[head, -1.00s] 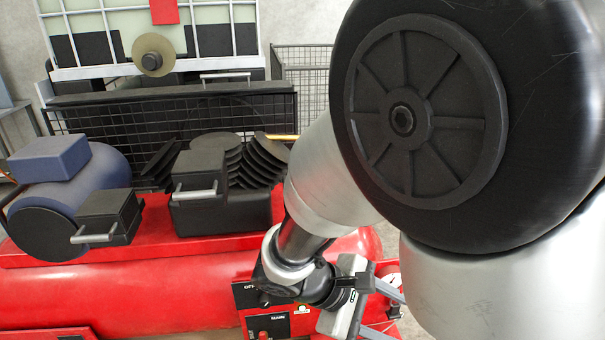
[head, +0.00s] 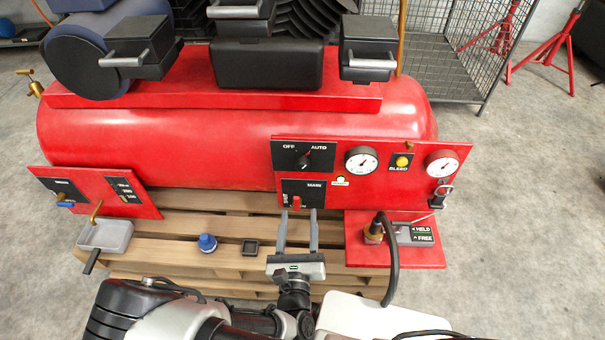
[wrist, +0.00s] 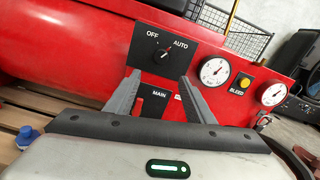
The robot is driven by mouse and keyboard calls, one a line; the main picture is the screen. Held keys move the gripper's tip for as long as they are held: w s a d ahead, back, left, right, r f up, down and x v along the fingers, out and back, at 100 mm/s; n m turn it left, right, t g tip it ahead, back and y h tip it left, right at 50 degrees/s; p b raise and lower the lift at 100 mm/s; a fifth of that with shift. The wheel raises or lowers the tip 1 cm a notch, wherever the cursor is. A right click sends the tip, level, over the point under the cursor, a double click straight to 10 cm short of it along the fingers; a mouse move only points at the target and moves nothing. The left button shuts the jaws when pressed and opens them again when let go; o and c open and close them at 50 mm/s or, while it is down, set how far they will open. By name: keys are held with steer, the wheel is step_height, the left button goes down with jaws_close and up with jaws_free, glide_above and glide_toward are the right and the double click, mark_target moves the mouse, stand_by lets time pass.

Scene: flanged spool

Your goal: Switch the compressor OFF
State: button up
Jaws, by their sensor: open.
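The red compressor (head: 200,145) lies across the head view with a control panel on its front. A black OFF/AUTO knob (head: 304,160) is on the panel's upper left; its light pointer seems to lean toward AUTO. It also shows in the wrist view (wrist: 163,57). Below it is the MAIN switch with a red lever (head: 296,202); the lever also appears in the wrist view (wrist: 138,106), between the fingers. My gripper (head: 299,214) is open and empty in front of the panel's lower edge, pointing at it. It looks apart from knob and lever.
Gauges (head: 361,160) and a yellow BLEED button (head: 402,161) sit right of the knob. A red plate (head: 365,252) with a hose and a HELD/FREE lever juts out at lower right.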

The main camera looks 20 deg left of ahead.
mark_target(303, 169)
steer(key=b+x, duration=0.2)
steer(key=x, duration=1.4)
steer(key=shift+w+d+r, duration=0.1)
steer(key=shift+w, duration=0.1)
steer(key=c, duration=1.1)
steer(key=shift+o, duration=0.2)
